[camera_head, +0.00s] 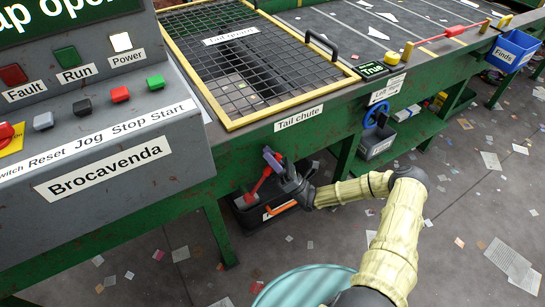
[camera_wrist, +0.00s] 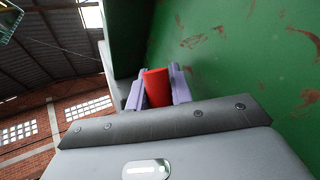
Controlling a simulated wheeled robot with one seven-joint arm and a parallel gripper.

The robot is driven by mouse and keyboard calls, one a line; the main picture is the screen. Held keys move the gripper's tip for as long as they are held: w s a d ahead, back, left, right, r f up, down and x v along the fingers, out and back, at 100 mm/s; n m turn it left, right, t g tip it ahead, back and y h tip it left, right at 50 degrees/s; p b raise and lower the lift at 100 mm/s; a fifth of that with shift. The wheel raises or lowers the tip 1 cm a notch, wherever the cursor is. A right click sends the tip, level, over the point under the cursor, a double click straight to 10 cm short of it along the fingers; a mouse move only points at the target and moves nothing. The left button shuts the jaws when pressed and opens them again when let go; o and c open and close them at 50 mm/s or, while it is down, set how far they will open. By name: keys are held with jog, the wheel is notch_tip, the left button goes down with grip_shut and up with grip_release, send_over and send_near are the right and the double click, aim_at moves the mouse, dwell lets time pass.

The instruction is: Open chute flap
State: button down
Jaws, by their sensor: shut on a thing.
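A red lever (camera_head: 261,183) sticks out from the green side of the belt frame, below the label "Tail chute" (camera_head: 298,118). My gripper (camera_head: 272,160) is at the lever's upper end, with its lavender fingers around it. In the wrist view the red lever end (camera_wrist: 157,88) sits between the two lavender fingers (camera_wrist: 158,93), close against both. The gripper is shut on it. The chute flap itself is not clearly visible in either view.
A dark bin (camera_head: 270,207) stands on the floor beneath the lever. The yellow-framed mesh guard (camera_head: 255,122) covers the belt end above. The grey control panel (camera_head: 118,160) is at left, and the green frame wall (camera_wrist: 225,50) rises close beside my gripper.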

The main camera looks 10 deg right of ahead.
jog(key=shift+d+f+t, duration=0.1)
jog(key=shift+d+t, duration=0.05)
jog(key=shift+t, duration=0.15)
jog(key=c, duration=1.5)
grip_release()
jog(key=shift+d+m, duration=0.15)
jog(key=shift+m, duration=0.15)
jog(key=shift+c, duration=0.2)
jog(key=b+v, duration=0.2)
jog(key=v, duration=1.5)
jog(key=shift+s+d+f, duration=0.1)
